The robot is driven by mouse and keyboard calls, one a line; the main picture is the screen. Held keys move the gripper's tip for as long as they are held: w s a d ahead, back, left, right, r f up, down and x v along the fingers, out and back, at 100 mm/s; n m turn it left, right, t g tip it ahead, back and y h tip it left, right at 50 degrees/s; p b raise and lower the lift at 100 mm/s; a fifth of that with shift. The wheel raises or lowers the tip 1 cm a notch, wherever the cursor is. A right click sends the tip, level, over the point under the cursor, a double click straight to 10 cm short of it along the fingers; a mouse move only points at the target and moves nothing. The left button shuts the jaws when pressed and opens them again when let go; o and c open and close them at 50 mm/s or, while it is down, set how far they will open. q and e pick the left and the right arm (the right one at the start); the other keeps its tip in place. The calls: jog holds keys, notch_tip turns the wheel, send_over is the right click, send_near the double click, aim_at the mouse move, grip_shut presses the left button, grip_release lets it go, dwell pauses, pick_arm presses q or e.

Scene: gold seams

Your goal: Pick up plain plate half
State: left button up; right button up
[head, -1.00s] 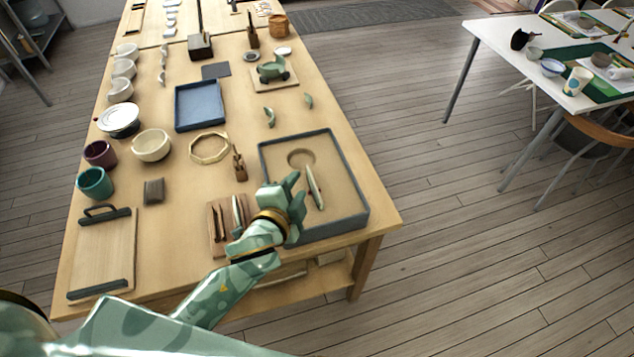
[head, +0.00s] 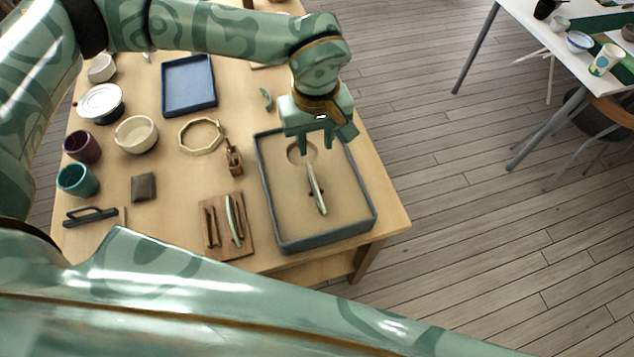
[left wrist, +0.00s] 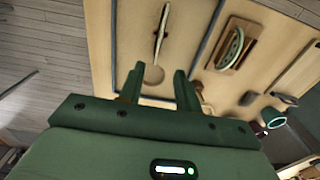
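One pale, thin plate half (head: 316,188) stands on edge in the sand of a grey-rimmed tray (head: 265,190); it also shows in the left wrist view (left wrist: 161,32). Another pale green plate half (head: 234,218) stands in a wooden rack (head: 244,250) left of the tray, seen too in the left wrist view (left wrist: 231,47). I cannot tell which half is plain. My left gripper (head: 317,150) points down above the tray's far part, near the first half's far end. Its fingers (left wrist: 157,78) are apart, with nothing between them. My right gripper is not in view.
A small wooden tool (head: 233,157) stands between the tray and an octagonal ring (head: 201,136). A blue tray (head: 190,86), cream bowl (head: 136,134) and teal cup (head: 77,180) are farther left. The table's right edge lies close beside the sand tray.

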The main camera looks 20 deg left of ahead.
aim_at(316, 185)
pick_arm(q)
jog(key=f, duration=0.7)
jog(key=f+b, duration=0.1)
jog(key=f, duration=0.7)
jog(key=shift+s+d, duration=0.1)
jog(key=shift+s, duration=0.1)
jog(key=shift+f, duration=0.3)
grip_shut()
